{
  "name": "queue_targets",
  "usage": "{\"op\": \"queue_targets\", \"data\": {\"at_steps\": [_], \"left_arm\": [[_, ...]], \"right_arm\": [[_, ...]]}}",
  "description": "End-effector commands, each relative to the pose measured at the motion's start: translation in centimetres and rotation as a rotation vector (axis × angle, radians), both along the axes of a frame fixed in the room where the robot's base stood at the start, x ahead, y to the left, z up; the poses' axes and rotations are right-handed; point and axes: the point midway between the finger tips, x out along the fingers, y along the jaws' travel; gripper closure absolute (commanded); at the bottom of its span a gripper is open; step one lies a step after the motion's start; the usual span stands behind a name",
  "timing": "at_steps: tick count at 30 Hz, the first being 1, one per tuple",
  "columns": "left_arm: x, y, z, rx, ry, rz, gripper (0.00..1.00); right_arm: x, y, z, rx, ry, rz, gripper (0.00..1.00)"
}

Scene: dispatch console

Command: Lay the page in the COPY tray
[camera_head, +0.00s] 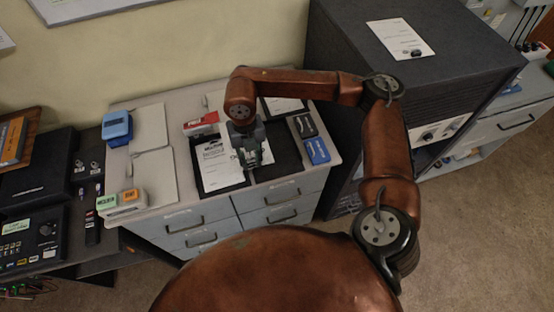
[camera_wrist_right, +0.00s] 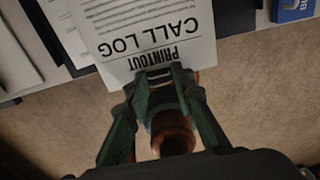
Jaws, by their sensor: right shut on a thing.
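The page (camera_wrist_right: 150,30) is a white sheet with large letters reading PRINTOUT and CALL LOG, upside down in the right wrist view. My right gripper (camera_wrist_right: 157,75) is shut on its near edge. In the head view my right gripper (camera_head: 250,160) points down over the cabinet top, and its hand hides most of the page. A dark tray (camera_head: 285,152) lies to the right of the gripper. A printed white sheet (camera_head: 217,172) lies on a dark tray just left of it. I cannot read a COPY label on either tray. My left gripper is out of view.
A red and white box (camera_head: 201,123) stands behind the left tray. A blue box (camera_head: 317,151) and a dark box (camera_head: 304,126) sit on the right. Two pale folders (camera_head: 154,172) lie at left with a blue device (camera_head: 117,128). A tall dark cabinet (camera_head: 335,60) rises at right.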

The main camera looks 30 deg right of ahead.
Motion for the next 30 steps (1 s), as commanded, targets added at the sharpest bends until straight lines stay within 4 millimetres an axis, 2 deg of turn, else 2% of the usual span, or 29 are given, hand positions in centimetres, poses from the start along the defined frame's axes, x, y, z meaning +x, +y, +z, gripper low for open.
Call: {"op": "queue_targets", "data": {"at_steps": [1, 6, 12, 23, 27, 30], "left_arm": [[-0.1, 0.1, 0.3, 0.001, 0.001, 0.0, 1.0], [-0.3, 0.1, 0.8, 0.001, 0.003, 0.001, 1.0], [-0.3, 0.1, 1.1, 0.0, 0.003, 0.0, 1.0], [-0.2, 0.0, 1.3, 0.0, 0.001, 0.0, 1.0], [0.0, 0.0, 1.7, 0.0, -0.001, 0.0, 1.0], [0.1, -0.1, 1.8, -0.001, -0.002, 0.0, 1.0]], "right_arm": [[-0.1, -1.5, -0.5, -0.002, 0.002, -0.007, 0.99], [-0.5, -5.5, -2.2, -0.002, 0.002, -0.006, 0.99], [-0.6, -8.1, -5.8, -0.001, 0.001, -0.005, 0.99], [-0.8, -10.1, -8.3, -0.001, 0.002, -0.004, 0.99], [-0.8, -9.9, -10.3, 0.001, 0.002, -0.001, 0.99], [-0.7, -9.9, -11.1, 0.0, 0.0, -0.001, 0.99]]}}
